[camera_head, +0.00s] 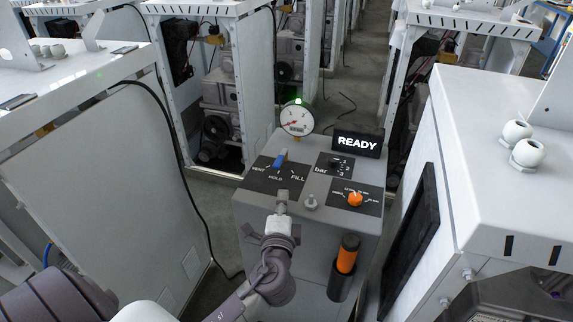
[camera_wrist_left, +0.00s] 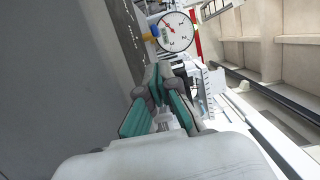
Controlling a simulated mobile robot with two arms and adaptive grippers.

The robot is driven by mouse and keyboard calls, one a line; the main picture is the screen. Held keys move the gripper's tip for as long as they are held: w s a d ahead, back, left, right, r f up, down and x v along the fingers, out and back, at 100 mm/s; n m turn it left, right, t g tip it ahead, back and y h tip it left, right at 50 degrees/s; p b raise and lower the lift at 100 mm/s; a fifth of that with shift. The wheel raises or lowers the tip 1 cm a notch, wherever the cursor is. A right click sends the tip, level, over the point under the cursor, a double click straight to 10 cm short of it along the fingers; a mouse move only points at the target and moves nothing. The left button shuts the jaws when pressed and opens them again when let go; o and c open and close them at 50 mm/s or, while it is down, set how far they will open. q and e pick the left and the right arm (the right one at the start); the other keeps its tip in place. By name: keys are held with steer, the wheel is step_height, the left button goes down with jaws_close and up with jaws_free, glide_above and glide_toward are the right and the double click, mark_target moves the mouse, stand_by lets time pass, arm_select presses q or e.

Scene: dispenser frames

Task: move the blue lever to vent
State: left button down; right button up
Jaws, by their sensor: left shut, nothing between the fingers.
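The blue lever (camera_head: 280,159) stands on the black plate marked VENT, HOLD and FILL on top of the grey dispenser box (camera_head: 305,230). Its handle points away from me, roughly up in the head view, with VENT to its left and FILL to its right. My left gripper (camera_head: 283,194) is shut and empty at the near edge of that plate, apart from the lever on its near side. In the left wrist view the closed fingertips (camera_wrist_left: 157,72) show, with a small blue part of the lever (camera_wrist_left: 155,31) beyond them. My right gripper is out of view.
A round gauge (camera_head: 297,118) and a READY sign (camera_head: 357,143) stand at the box's back. An orange knob (camera_head: 355,199) and a metal post (camera_head: 311,201) sit right of the gripper. White cabinets flank the box.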

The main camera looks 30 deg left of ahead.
mark_target(286, 180)
arm_select(q)
steer(key=shift+w+a, duration=0.2)
steer(key=shift+w, duration=0.15)
steer(key=p+x, duration=0.1)
steer(key=x, duration=0.9)
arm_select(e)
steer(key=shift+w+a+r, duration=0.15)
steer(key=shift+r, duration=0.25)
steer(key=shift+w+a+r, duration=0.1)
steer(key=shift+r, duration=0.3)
arm_select(q)
steer(key=shift+w, duration=0.1)
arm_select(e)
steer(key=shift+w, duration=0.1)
